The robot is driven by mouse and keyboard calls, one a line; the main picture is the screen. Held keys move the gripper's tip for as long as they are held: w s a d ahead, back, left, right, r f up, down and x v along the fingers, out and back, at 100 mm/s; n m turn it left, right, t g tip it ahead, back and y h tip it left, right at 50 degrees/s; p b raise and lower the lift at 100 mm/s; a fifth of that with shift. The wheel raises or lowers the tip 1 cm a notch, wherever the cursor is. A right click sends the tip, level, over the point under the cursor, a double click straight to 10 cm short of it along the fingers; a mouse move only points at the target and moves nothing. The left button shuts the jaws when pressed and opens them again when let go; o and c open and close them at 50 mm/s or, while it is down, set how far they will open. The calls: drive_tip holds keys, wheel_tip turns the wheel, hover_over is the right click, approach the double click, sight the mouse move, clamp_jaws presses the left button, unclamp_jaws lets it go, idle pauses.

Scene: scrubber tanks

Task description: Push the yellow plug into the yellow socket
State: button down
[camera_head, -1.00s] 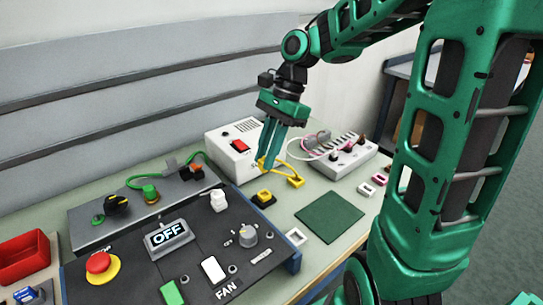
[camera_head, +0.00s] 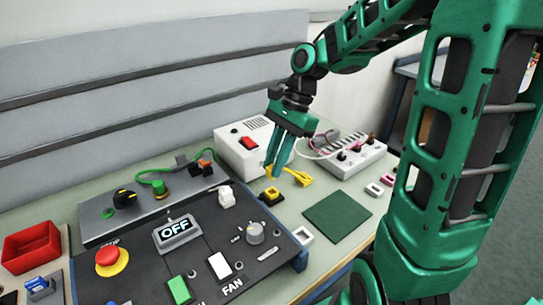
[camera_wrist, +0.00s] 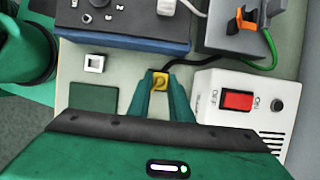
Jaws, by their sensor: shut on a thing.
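My gripper (camera_head: 274,172) points down at the middle of the bench, its teal fingers shut on the yellow plug. In the wrist view the yellow plug (camera_wrist: 160,82) shows between the fingertips.
A white box with a red switch (camera_head: 249,143) stands close behind my gripper. The dark control panel (camera_head: 205,255) is at front left, with a grey box (camera_head: 135,200) behind it. A white terminal strip (camera_head: 352,160) is at back right. The green mat (camera_head: 337,216) lies flat.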

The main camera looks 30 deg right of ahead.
drive_tip(key=shift+f, duration=1.95)
drive_tip(key=shift+f, duration=0.9)
drive_tip(key=c, duration=1)
unclamp_jaws()
drive_tip(key=shift+c, duration=0.2)
drive_tip(key=shift+r, duration=4.25)
